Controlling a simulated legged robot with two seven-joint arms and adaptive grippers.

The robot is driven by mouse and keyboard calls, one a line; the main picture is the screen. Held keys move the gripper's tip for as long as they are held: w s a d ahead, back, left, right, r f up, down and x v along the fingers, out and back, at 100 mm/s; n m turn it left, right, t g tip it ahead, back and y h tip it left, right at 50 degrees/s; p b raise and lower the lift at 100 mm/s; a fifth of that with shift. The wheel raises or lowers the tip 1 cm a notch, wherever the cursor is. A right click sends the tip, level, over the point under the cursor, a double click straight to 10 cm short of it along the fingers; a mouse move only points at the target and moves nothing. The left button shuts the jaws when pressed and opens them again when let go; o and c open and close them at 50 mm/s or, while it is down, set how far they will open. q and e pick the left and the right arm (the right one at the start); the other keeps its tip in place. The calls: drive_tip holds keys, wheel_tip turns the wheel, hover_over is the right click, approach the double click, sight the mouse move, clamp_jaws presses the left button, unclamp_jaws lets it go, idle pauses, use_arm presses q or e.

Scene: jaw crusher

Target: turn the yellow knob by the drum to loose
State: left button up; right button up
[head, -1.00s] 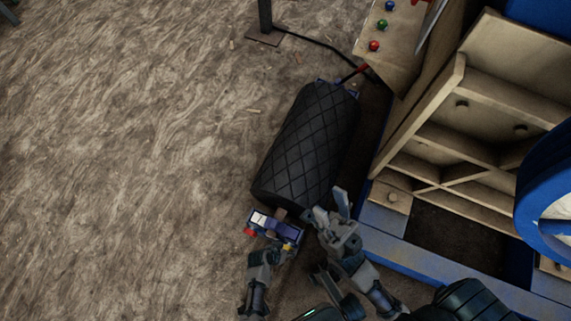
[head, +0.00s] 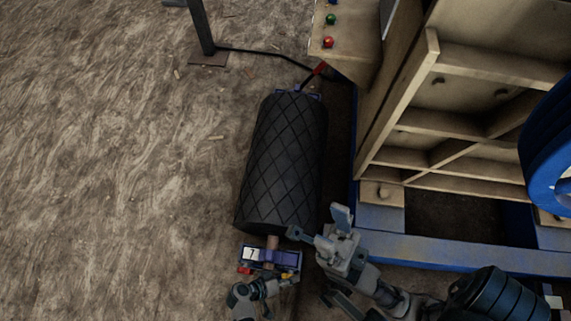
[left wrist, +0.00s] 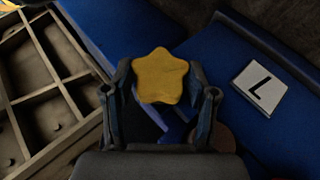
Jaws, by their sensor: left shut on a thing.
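The yellow star-shaped knob (left wrist: 162,75) sits between the two fingers of my left gripper (left wrist: 160,98) in the left wrist view, and the gripper is shut on it. In the head view the knob (head: 288,276) is a small yellow spot at the blue bracket (head: 262,257) by the near end of the drum, with my left gripper (head: 279,285) at it, partly hiding it. The black, diamond-patterned drum (head: 284,160) lies above the bracket. My right gripper (head: 321,225) is open and empty, right of the drum's near end.
A white plate marked L (left wrist: 260,84) is on the blue bracket. A red part (head: 244,270) sits at its left end. The blue-and-beige crusher frame (head: 440,246) stands close on the right. Open ground (head: 110,180) lies to the left.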

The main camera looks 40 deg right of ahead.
use_arm(q)
drive_tip(key=shift+w+a+f, duration=0.1)
drive_tip(key=shift+a, duration=0.1)
drive_tip(key=o, duration=0.9)
drive_tip(key=shift+o, duration=1.2)
drive_tip(key=shift+d, duration=0.1)
drive_tip(key=v, duration=1.2)
